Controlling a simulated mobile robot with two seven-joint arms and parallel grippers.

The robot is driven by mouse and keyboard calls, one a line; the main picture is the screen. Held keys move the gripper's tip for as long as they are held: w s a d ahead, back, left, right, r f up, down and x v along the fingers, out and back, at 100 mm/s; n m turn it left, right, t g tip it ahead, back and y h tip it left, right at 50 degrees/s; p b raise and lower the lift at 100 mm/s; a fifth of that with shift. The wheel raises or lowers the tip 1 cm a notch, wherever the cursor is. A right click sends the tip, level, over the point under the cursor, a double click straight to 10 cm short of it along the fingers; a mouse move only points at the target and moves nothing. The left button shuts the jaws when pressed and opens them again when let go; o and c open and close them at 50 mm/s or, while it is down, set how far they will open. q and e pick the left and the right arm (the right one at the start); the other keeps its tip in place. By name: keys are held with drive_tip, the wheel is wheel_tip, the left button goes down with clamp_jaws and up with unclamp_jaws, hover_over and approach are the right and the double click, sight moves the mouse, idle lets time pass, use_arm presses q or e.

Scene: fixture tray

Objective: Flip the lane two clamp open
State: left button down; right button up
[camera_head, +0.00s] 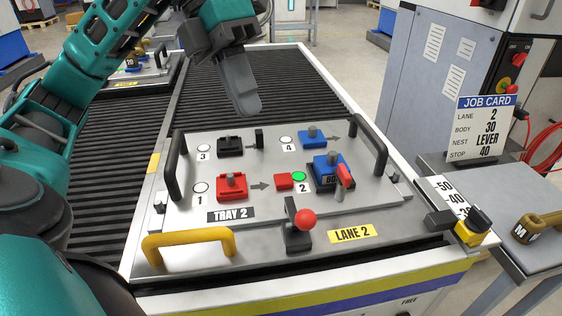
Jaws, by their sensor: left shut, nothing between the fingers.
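The lane two clamp (297,238) appears to be the dark block with a red ball knob (305,219), at the front edge of the tray beside the yellow LANE 2 label (353,233). The knob stands toward the tray side, and I cannot tell its exact lever angle. My left gripper (246,105) is shut and empty, pointing down above the back of the tray plate. It is well apart from the clamp, farther back and to its left. My right gripper is not in view.
The tray plate (258,214) carries red, black and blue blocks, a blue body with a red lever (344,176) and black side handles. A yellow handle (188,241) is at front left. A yellow stop (473,232) sits by a scale at right. A job card (482,128) stands behind.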

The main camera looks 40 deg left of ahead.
use_arm(q)
drive_tip(key=w+d+r+b+x, duration=0.1)
drive_tip(key=b+x, duration=0.1)
drive_tip(key=x, duration=1.1)
drive_tip(key=shift+s+d+f, duration=0.2)
drive_tip(key=shift+s+d, duration=0.25)
drive_tip(key=shift+s, duration=0.05)
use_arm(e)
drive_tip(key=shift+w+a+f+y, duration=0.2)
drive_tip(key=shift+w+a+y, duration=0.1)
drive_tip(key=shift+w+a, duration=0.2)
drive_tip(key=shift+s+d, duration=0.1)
